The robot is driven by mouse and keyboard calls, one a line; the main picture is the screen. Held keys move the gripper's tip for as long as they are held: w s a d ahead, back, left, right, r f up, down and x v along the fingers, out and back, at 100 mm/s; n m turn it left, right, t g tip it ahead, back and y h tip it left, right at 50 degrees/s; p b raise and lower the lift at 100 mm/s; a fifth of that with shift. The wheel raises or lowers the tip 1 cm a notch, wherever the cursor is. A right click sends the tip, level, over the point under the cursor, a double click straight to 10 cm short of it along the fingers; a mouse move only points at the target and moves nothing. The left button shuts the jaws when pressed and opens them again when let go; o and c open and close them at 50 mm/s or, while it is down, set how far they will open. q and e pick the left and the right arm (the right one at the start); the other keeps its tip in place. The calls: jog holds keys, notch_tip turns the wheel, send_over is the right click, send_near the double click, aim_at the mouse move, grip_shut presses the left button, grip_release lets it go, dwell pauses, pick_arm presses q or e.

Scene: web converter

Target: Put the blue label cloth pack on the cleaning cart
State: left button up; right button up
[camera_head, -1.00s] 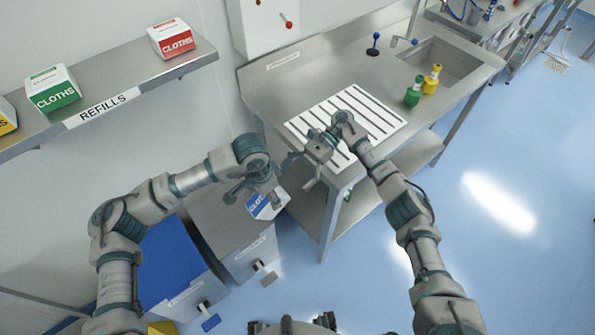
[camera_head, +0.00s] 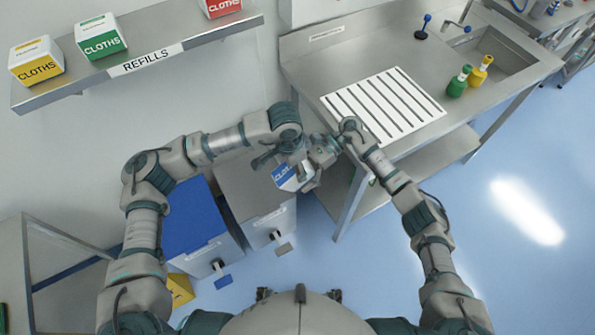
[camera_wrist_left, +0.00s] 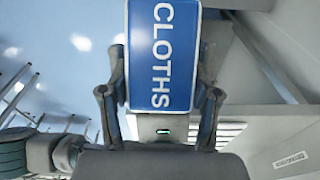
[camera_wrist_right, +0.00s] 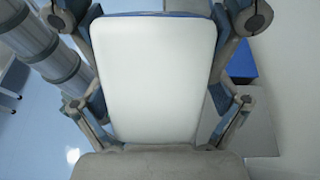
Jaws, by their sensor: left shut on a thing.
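The blue label cloth pack (camera_head: 286,177) is a white box with a blue "CLOTHS" face, held in the air left of the steel bench. My left gripper (camera_head: 282,161) is shut on it. In the left wrist view the blue face (camera_wrist_left: 162,55) sits between both fingers. My right gripper (camera_head: 316,163) is close beside the pack, from the bench side. In the right wrist view the pack's plain white side (camera_wrist_right: 155,80) fills the space between its widely spread fingers; contact is unclear. I cannot clearly identify the cleaning cart; a grey metal frame (camera_head: 75,236) stands at the left edge.
A refills shelf (camera_head: 190,38) holds yellow (camera_head: 36,62), green (camera_head: 101,36) and red (camera_head: 222,6) cloth packs. A blue-lidded bin (camera_head: 195,218) and a grey bin (camera_head: 245,190) stand below the arms. The bench (camera_head: 310,75) carries green and yellow bottles. Floor at right is clear.

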pick_arm(q)
jog(key=shift+s+d+r, duration=0.1)
jog(key=shift+d+r, duration=0.1)
jog(key=shift+d, duration=0.15)
pick_arm(e)
jog(key=shift+a, duration=0.2)
jog(key=c, duration=1.3)
pick_arm(q)
jog(key=o, duration=1.4)
pick_arm(e)
jog(key=shift+c, duration=1.1)
pick_arm(q)
jog(key=shift+o, duration=0.9)
pick_arm(e)
grip_shut()
pick_arm(q)
jog(key=shift+a, duration=0.1)
pick_arm(e)
jog(key=shift+d, duration=0.1)
